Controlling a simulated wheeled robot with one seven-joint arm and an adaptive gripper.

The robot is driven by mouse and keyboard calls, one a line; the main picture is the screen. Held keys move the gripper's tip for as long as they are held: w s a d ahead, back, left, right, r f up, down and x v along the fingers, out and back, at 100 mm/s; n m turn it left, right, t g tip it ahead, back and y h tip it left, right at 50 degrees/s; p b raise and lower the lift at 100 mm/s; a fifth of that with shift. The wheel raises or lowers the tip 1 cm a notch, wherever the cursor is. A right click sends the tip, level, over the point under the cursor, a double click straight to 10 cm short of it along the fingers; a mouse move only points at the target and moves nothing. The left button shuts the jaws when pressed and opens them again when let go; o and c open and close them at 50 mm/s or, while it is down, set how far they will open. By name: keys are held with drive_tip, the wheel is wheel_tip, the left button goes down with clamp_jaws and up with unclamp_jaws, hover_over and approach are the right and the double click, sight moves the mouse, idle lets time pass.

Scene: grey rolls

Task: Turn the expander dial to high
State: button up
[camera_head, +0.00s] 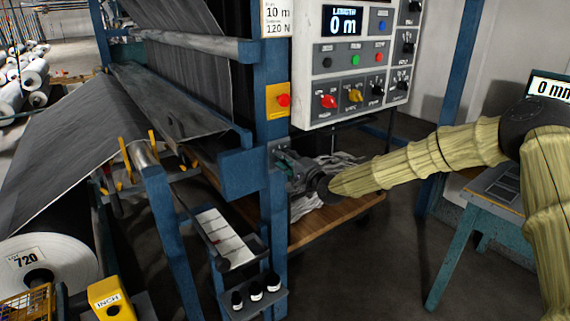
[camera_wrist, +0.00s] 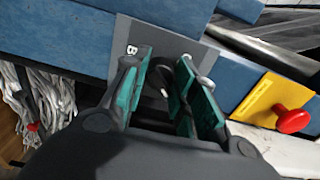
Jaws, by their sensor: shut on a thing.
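The expander dial (camera_wrist: 170,77) is a small dark knob on a grey plate (camera_wrist: 128,32) fixed to a blue beam. In the wrist view it sits between the teal pads of my gripper (camera_wrist: 170,72), which is shut on it. The pads and fingers hide most of the dial, so I cannot read its setting. A partly covered white character shows on the plate left of the fingers. In the head view my gripper (camera_head: 283,157) is at the blue post, below the yellow plate, and hides the dial there.
A red button on a yellow plate (camera_wrist: 263,97) is close to the right of my gripper in the wrist view. The control panel (camera_head: 350,65) hangs above my arm. A small shelf with dark bottles (camera_head: 255,292) is below. A wooden board (camera_head: 335,222) carries pale cloth.

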drive_tip(key=shift+m, duration=0.3)
drive_tip(key=shift+f, duration=0.1)
drive_tip(key=o, duration=1)
drive_tip(key=shift+o, duration=0.2)
drive_tip(key=v, duration=1.2)
drive_tip(key=shift+s, duration=0.1)
